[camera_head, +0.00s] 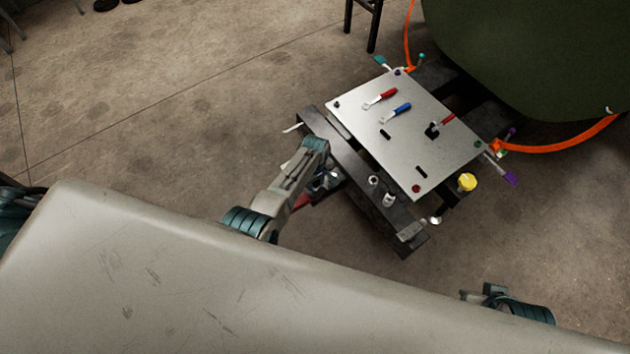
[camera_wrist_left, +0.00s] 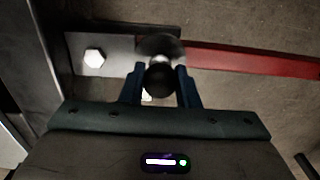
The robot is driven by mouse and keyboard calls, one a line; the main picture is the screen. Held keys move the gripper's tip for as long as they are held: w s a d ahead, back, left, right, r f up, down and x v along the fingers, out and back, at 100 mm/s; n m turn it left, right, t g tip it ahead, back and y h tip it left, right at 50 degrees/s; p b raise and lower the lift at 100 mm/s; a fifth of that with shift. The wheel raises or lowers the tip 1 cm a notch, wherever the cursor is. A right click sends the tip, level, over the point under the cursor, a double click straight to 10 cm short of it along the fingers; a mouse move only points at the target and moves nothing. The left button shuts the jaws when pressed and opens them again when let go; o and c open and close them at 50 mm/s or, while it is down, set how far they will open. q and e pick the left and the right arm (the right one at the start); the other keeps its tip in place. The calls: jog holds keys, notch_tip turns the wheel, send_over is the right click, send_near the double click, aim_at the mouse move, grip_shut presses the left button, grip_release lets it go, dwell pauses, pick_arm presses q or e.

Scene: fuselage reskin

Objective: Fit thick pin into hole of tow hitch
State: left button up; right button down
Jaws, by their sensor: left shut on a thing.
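My left gripper (camera_wrist_left: 161,88) is shut on a dark, rounded metal piece, which looks like the thick pin (camera_wrist_left: 160,78); only its round end shows clearly. In the left wrist view the pin overlaps a grey metal plate with a bright hex bolt (camera_wrist_left: 94,56), which looks like part of the tow hitch. A red bar (camera_wrist_left: 250,60) runs right from there. The hole is hidden, and I cannot tell whether the pin touches the hitch. In the head view the left gripper (camera_head: 325,180) is small, beside the dark frame's left end. My right gripper cannot be made out.
A dark frame beam (camera_head: 350,165) carries metal fittings (camera_head: 388,199) near the left arm. Behind it is a grey panel (camera_head: 400,135) with red and blue handled tools. A yellow knob (camera_head: 467,182), orange hoses (camera_head: 560,146) and a large green body (camera_head: 530,60) lie right.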

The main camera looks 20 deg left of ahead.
pick_arm(q)
jog(key=shift+f+b, duration=0.4)
jog(key=shift+f, duration=0.2)
jog(key=o, duration=1.1)
jog(key=shift+c, duration=0.2)
jog(key=shift+r, duration=0.1)
notch_tip(320, 180, up, 5)
jog(key=p, duration=0.5)
